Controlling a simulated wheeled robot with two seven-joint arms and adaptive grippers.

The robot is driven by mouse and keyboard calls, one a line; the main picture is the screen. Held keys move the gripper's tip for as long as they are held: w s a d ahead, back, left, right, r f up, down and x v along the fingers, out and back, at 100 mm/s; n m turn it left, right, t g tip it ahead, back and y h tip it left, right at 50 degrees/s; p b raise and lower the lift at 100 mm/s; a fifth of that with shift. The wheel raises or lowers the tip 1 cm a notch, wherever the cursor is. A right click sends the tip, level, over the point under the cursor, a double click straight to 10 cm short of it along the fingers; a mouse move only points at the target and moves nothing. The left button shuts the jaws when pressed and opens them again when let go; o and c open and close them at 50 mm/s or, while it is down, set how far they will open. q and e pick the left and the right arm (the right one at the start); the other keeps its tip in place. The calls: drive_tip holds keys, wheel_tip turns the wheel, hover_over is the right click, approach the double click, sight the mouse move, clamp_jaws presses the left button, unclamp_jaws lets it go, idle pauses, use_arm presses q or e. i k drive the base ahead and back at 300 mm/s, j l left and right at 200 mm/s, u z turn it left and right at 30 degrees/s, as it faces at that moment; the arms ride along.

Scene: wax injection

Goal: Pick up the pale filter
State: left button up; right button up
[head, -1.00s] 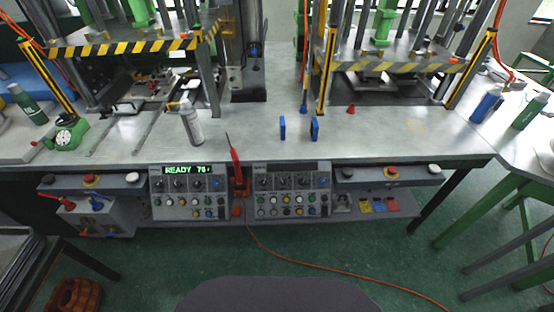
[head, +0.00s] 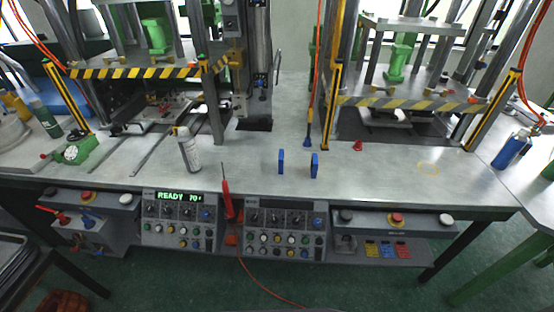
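I cannot make out a pale filter in the head view. The palest loose thing on the bench (head: 380,185) is an upright white spray can (head: 187,152), left of the middle. Two small blue upright pieces (head: 281,161) (head: 314,165) stand side by side near the middle of the bench. Neither of my grippers is in view.
Two presses with yellow-black striped edges (head: 130,73) (head: 410,103) stand on the bench. A red-handled tool (head: 227,198) hangs at the front edge between control panels (head: 180,220) (head: 284,228). A green gauge (head: 76,150) is at left, a blue bottle (head: 511,150) at right.

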sight(282, 154)
drive_tip(key=i+l+u, duration=0.15)
drive_tip(key=l+u, duration=0.3)
drive_tip(key=l, duration=0.35)
drive_tip(key=l+u, duration=0.45)
drive_tip(key=l, duration=0.35)
